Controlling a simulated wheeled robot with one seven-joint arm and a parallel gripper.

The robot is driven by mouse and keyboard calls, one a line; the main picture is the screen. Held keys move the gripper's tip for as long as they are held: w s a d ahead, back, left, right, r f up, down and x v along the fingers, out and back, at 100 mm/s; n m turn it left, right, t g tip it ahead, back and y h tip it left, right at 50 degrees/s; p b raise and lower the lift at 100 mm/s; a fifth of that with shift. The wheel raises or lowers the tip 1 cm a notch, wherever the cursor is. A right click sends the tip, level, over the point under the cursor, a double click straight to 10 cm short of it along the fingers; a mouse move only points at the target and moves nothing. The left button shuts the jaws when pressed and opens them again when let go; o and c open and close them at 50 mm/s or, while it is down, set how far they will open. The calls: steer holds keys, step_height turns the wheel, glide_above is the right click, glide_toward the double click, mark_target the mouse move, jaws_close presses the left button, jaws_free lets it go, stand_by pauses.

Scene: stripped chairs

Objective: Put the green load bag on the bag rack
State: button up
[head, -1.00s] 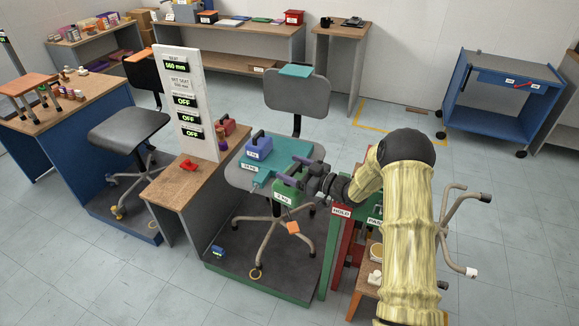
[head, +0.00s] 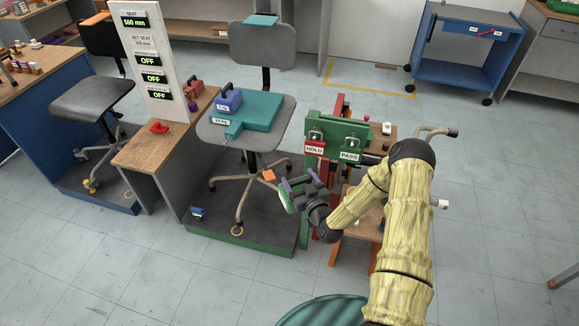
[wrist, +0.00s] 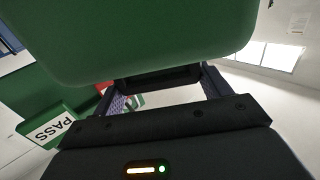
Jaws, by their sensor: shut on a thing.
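My gripper (head: 303,188) is shut on the green load bag (head: 288,198) and holds it in the air, in front of the chair seat and apart from it. In the wrist view the bag's green underside or side (wrist: 150,40) fills the top, with the dark finger parts below it. A blue load bag (head: 230,99) with a dark handle stands on the teal pad (head: 262,112) on the grey chair seat. A red bag (head: 195,90) sits on the wooden bench beside the sign panel. I cannot tell for sure which piece is the bag rack.
A green stand with HOLD (head: 314,149) and PASS (head: 350,155) signs is close to the right of my gripper, with wooden shelves. The chair (head: 268,45) stands on a dark green-edged platform (head: 240,228). A blue cart (head: 465,50) is at the back right. Floor at front left is clear.

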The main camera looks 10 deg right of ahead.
steer(key=s+d+f+m+h, duration=0.1)
steer(key=s+f+h+b, duration=0.1)
steer(key=f, duration=0.1)
steer(key=d+f+m+h, duration=0.1)
steer(key=f+h, duration=0.1)
steer(key=shift+s+d+m+t+b, duration=0.3)
steer(key=shift+s+d+t, duration=0.05)
steer(key=shift+s+t, duration=0.05)
steer(key=shift+s+d+f+m+h, duration=0.3)
steer(key=shift+s+d+h, duration=0.05)
steer(key=shift+h, duration=0.25)
